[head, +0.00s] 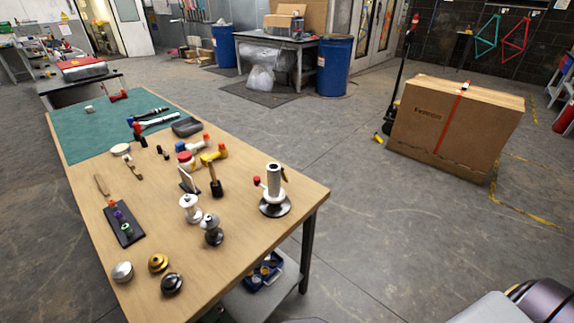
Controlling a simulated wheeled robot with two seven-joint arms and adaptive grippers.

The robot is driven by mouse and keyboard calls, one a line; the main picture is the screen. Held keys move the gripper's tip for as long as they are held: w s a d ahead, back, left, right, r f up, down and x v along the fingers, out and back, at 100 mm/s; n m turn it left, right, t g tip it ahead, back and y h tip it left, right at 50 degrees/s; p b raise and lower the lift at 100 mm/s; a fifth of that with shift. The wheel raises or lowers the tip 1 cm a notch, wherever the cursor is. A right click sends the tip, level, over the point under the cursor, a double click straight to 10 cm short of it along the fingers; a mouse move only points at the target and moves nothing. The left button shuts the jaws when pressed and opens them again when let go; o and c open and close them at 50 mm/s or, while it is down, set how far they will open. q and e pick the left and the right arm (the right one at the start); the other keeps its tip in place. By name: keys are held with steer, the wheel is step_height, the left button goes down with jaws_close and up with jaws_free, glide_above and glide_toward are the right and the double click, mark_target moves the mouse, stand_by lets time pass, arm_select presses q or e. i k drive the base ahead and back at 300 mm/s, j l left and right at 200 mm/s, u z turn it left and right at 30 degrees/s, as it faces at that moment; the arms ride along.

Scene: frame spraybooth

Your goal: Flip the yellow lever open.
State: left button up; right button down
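Neither of my grippers is in view. Only a grey and dark piece of my own body shows at the bottom right corner.
A grey cylinder on a black round base (274,192) stands near the bench's right edge. Several knobs, a brush and a dark strip with coloured rings (124,226) cover the near part. A green mat (85,135) lies behind. The floor to the right is clear up to a cardboard box (440,125).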

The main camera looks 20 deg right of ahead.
mark_target(285, 177)
steer(key=i+l+u, duration=0.1)
steer(key=l, duration=0.2)
steer(key=i+l, duration=0.2)
steer(key=l, duration=0.15)
steer(key=i+l+u, duration=0.15)
steer(key=l, duration=0.2)
steer(key=i+l, duration=0.15)
steer(key=l, duration=0.2)
steer(key=i+l+u, duration=0.15)
steer(key=l, duration=0.2)
